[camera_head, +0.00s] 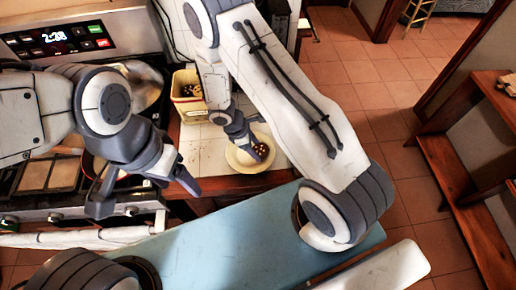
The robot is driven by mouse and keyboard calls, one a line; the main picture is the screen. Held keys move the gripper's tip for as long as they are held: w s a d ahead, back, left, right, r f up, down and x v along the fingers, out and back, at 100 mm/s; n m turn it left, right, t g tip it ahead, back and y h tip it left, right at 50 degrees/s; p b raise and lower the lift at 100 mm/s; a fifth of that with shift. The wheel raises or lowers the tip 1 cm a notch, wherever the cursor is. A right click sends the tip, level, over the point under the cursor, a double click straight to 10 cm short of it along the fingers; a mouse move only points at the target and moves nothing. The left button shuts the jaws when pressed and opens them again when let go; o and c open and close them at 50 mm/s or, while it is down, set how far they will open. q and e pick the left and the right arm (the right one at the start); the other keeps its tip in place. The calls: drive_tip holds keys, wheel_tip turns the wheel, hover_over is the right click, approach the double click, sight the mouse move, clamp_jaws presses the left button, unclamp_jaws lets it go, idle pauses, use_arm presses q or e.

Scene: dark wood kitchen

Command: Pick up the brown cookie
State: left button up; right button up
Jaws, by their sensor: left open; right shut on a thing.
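A brown cookie (262,150) with dark spots is at the cream plate (243,167) on the white-tiled counter. My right gripper (251,147) reaches down to the plate and is shut on the cookie, partly hiding it. I cannot tell whether the cookie still touches the plate. My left gripper (143,198) is open and empty, in front of the stove, to the left of the plate.
The stove (52,175) with a pan (143,85) is at the left. A wooden shelf (450,172) stands at the right; tiled floor (372,95) lies open between.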

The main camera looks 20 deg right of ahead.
sight(262, 149)
drive_tip(key=shift+r, duration=0.15)
wheel_tip(262, 149, up, 4)
drive_tip(key=shift+b, duration=0.65)
drive_tip(key=s+d+r, duration=0.5)
drive_tip(key=s+r, duration=0.1)
drive_tip(key=s, duration=0.4)
drive_tip(key=shift+d+r+p, duration=0.4)
drive_tip(key=shift+f, duration=0.1)
